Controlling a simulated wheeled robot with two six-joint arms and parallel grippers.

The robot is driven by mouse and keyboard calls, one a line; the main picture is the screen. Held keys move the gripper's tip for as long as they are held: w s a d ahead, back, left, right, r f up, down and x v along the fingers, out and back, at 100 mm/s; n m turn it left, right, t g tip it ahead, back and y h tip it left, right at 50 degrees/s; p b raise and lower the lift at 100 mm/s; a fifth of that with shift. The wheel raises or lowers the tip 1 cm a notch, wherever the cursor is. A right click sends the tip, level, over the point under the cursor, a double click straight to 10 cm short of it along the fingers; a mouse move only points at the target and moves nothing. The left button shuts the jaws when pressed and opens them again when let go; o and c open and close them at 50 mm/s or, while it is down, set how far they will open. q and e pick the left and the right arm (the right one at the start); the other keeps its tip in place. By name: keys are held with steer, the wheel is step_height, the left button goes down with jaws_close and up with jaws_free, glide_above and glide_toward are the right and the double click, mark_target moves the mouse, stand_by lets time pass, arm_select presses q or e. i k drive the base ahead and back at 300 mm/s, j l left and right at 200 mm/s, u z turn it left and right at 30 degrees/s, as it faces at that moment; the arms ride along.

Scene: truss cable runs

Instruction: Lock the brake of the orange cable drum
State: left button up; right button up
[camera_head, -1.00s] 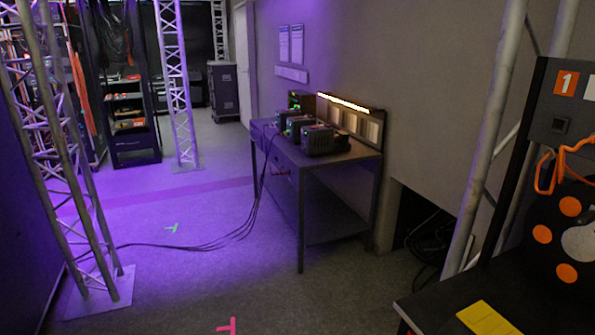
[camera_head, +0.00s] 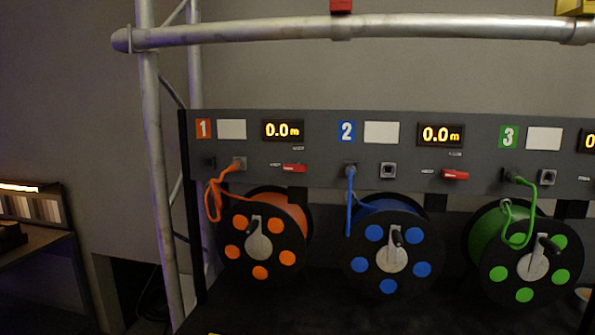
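The orange cable drum (camera_head: 262,238) stands at the left of a row of three drums, below a grey panel (camera_head: 320,158). Its black flange has orange dots and a grey hub with a crank handle. Its orange cable (camera_head: 214,193) runs up to a socket on the panel. Above the drum are an orange "1" label (camera_head: 204,128), a display (camera_head: 283,130) reading 0.0 m and a red lever (camera_head: 294,168) lying about level. I cannot tell from its look whether the lever is locked. Neither of my grippers is in view.
A blue drum (camera_head: 392,250) and a green drum (camera_head: 526,262) stand to the right, each with its own cable. A metal truss post (camera_head: 156,180) rises at the left, and a horizontal pipe (camera_head: 360,30) crosses above the panel. A workbench (camera_head: 40,245) is at far left.

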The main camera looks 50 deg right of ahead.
mark_target(288, 166)
steer(key=z, duration=0.4)
steer(key=l+z, duration=0.1)
steer(key=z, duration=0.25)
steer(key=i+z, duration=0.1)
steer(key=z, duration=0.65)
